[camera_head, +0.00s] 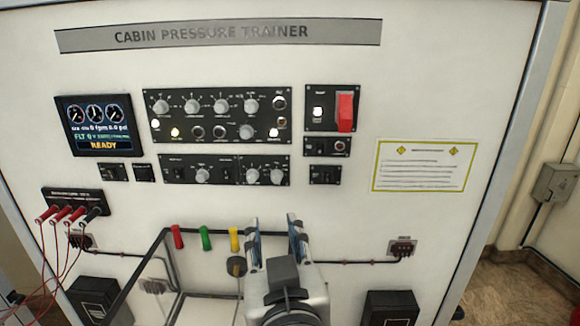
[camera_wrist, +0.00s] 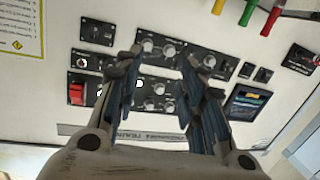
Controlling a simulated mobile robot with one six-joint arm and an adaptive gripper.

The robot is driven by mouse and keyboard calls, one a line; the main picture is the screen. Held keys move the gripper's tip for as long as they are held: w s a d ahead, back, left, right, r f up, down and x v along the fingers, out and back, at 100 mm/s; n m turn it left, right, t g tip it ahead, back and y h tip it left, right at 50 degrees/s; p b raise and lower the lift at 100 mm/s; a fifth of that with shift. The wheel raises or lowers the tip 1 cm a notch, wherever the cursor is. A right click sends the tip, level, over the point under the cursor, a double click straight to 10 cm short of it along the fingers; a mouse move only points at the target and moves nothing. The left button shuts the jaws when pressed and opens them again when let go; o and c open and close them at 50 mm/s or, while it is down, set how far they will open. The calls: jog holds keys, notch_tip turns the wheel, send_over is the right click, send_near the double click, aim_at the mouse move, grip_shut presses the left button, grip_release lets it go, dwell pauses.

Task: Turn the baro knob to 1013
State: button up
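The trainer's upper knob panel (camera_head: 216,116) carries several grey knobs and switches. Below it is a narrower lower panel (camera_head: 222,170) with a left knob (camera_head: 202,175), a middle knob (camera_head: 252,176) and a right knob (camera_head: 277,177). The labels are too small to read, so I cannot tell which knob is the baro knob or its setting. My gripper (camera_head: 273,222) is open and empty, below the right part of the lower panel. In the wrist view the picture is upside down; my gripper (camera_wrist: 160,55) has its fingers spread, partly hiding the panels.
A display (camera_head: 97,125) reading READY is at left. A red guarded switch (camera_head: 345,112) is at right. Red, green and yellow handles (camera_head: 206,238) hang left of my gripper above a clear-sided box. Red leads (camera_head: 62,215) hang at far left. The white panel around the yellow-bordered placard (camera_head: 420,165) is clear.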

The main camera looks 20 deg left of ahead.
jog(key=s+t+h, duration=0.2)
jog(key=s, duration=0.1)
jog(key=p, duration=0.2)
send_near(276, 180)
jog(key=x, duration=0.8)
jog(key=shift+c, duration=0.4)
grip_shut()
